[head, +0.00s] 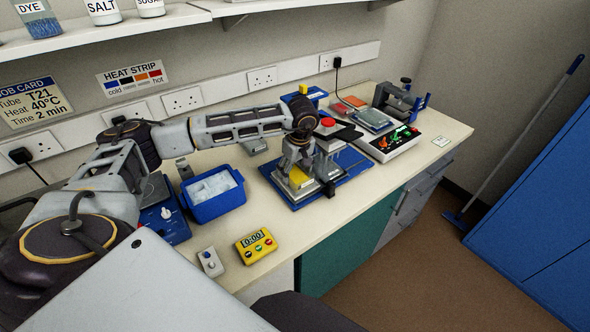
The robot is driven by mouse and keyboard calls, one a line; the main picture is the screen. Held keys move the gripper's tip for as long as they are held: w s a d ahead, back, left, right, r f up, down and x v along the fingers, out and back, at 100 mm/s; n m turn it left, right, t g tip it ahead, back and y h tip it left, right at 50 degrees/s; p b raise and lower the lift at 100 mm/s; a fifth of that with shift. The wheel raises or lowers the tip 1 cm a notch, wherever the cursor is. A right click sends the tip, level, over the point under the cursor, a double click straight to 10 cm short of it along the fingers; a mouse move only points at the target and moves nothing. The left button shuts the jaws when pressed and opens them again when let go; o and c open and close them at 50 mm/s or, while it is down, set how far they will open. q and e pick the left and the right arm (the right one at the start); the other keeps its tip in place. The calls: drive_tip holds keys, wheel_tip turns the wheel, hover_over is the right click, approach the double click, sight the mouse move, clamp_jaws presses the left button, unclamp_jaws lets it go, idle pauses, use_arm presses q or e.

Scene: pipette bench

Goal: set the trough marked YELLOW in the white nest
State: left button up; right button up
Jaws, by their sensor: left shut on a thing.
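My left gripper (296,164) reaches down over the blue-based stand in the middle of the bench. It is shut on a small yellow thing (299,178), which looks like the YELLOW trough; no lettering on it can be read. The trough is partly hidden by the fingers. It is at or just above a pale plate (306,196) on the blue base (349,170). I cannot tell whether it touches that plate. I cannot pick out the white nest for certain. My right gripper is not in view.
A blue tub of ice (208,206) stands left of the gripper. A yellow timer (256,246) and a small switch box (210,262) are near the front edge. A control panel (388,143) and red-topped stand (328,122) lie right and behind. A shelf overhangs the back.

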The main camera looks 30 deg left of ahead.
use_arm(q)
drive_tip(key=shift+f, duration=0.15)
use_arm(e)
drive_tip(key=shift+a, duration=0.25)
use_arm(q)
drive_tip(key=shift+f, duration=0.25)
drive_tip(key=o, duration=0.9)
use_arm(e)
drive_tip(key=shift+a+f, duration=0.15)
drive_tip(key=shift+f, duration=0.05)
use_arm(q)
drive_tip(key=shift+r, duration=0.1)
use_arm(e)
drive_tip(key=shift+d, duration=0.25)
use_arm(q)
drive_tip(key=shift+r, duration=0.1)
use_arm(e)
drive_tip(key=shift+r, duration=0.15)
